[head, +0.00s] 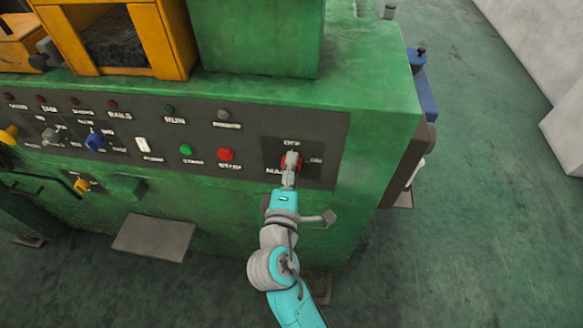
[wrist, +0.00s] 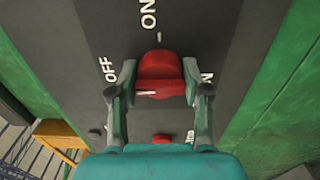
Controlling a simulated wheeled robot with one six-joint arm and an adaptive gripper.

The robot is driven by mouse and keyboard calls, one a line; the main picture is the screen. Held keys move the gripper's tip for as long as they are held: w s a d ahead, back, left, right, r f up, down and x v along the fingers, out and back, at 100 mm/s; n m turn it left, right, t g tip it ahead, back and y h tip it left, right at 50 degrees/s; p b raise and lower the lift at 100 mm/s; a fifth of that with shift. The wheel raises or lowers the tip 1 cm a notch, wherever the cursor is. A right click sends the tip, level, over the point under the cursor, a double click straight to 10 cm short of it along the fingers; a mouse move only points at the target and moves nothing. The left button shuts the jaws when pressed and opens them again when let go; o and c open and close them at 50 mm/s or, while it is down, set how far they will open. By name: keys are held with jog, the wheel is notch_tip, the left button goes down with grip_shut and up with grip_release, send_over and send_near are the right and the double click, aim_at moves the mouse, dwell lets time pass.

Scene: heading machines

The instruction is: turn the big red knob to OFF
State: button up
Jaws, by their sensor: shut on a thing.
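The big red knob (head: 284,162) is on the dark panel at the right end of the green machine, mostly hidden by my gripper in the head view. In the wrist view the red knob (wrist: 160,70) shows between the fingers. Its grip bar lies across the picture, with a white mark at its left end, on the side of the OFF label (wrist: 109,70). The ON label (wrist: 148,14) is above the knob in that view. My gripper (head: 290,166) is shut on the knob, and in the wrist view one finger of the gripper (wrist: 159,84) is on each side.
A red STOP button (head: 226,155) and a green START button (head: 186,150) sit left of the knob. A blue selector (head: 95,141) and yellow knobs are further left. A grey plate (head: 155,237) juts out below. Green floor (head: 460,190) is open at right.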

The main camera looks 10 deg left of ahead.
jog(key=o, duration=1.2)
jog(key=shift+c, duration=0.2)
jog(key=s, duration=1.2)
jog(key=shift+a, duration=0.25)
